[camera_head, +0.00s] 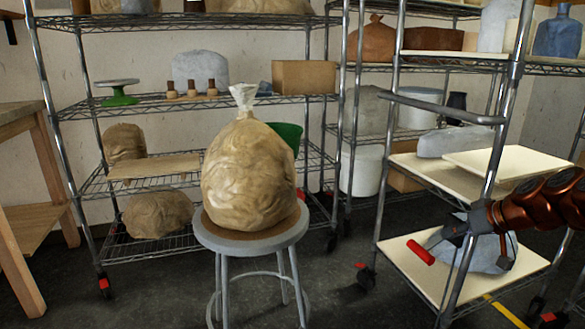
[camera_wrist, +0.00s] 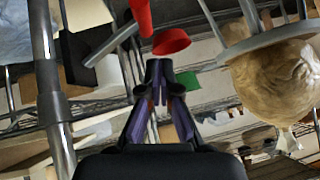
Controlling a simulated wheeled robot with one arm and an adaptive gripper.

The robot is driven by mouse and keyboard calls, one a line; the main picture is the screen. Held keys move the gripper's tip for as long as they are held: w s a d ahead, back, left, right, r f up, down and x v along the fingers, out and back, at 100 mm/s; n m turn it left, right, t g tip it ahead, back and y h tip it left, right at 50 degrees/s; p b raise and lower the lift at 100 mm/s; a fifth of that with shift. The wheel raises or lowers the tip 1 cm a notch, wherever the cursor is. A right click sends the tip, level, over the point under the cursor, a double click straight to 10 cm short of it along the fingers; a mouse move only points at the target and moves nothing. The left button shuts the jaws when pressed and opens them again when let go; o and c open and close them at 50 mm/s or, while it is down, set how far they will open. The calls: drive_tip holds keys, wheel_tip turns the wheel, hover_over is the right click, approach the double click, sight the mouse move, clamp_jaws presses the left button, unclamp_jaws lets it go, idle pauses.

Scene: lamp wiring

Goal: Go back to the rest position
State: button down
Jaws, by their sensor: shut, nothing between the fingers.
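My gripper (camera_head: 440,242) is at the right in the head view, beside the metal cart and in front of its lower part. In the wrist view my gripper (camera_wrist: 158,72) shows dark fingers with purplish inner sides, drawn together at the tips with nothing held. A red cylindrical piece (camera_head: 420,252) shows by the fingertips in the head view. Red pieces (camera_wrist: 172,42) also show just beyond the tips in the wrist view. I cannot tell whether they touch the gripper.
A large tan bag (camera_head: 248,175) stands on a round stool (camera_head: 248,243) in the middle. The cart's upright post (camera_head: 487,165) is close to my arm. Wire shelves (camera_head: 180,103) with bags and pots line the wall. Floor is open between the stool and the cart.

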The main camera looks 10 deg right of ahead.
drive_tip(key=s+a+r+n+g+p, duration=0.1)
drive_tip(key=s+a+r+g+p, duration=0.1)
drive_tip(key=s+a+r+p, duration=0.35)
drive_tip(key=s+a+r+g+p, duration=0.1)
drive_tip(key=s+a+r+p, duration=0.2)
drive_tip(key=a+r+p, duration=0.65)
drive_tip(key=s+a+r+n+g+p, duration=0.15)
drive_tip(key=s+a+r+p, duration=0.3)
drive_tip(key=a, duration=0.45)
drive_tip(key=s+r+m+g+h+p, duration=0.1)
drive_tip(key=s+r+p, duration=0.3)
drive_tip(key=s+p, duration=0.3)
drive_tip(key=s+a+r+m+g+h+p, duration=0.1)
drive_tip(key=s+r+g+p, duration=0.1)
drive_tip(key=s+r+p, duration=0.2)
drive_tip(key=s+a+r+m+g+h+p, duration=0.1)
drive_tip(key=s+r+p, duration=0.4)
drive_tip(key=s+p, duration=0.6)
drive_tip(key=shift+s+a+m+g+h, duration=0.2)
drive_tip(key=shift+s+m+g+h, duration=0.45)
drive_tip(key=shift+s, duration=0.45)
